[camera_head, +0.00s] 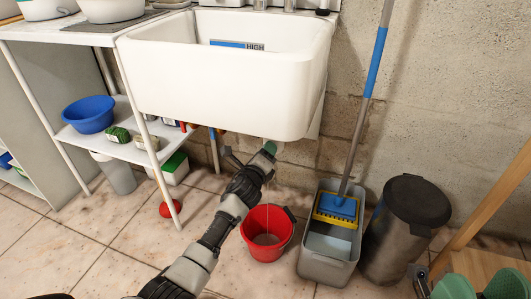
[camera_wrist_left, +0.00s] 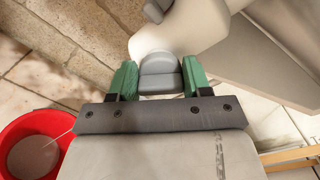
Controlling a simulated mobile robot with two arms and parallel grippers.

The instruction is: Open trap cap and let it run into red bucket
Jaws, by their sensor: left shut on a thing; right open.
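My left gripper (camera_head: 268,150) is up under the front of the white sink (camera_head: 225,75). In the left wrist view its green fingers (camera_wrist_left: 159,80) are shut on the grey trap cap (camera_wrist_left: 160,76), below a pale rounded pipe part. The cap is hidden in the head view. The red bucket (camera_head: 266,238) stands upright on the floor below the gripper; it also shows in the left wrist view (camera_wrist_left: 22,128). A thin stream falls into the bucket, and greyish liquid lies inside.
A grey mop bucket (camera_head: 327,272) with a blue-handled mop (camera_head: 375,65) stands right of the red bucket. A dark bin (camera_head: 405,230) is beside it. A white shelf (camera_head: 125,150) with a blue bowl (camera_head: 89,114) is at left. A wooden piece (camera_head: 490,205) edges the right.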

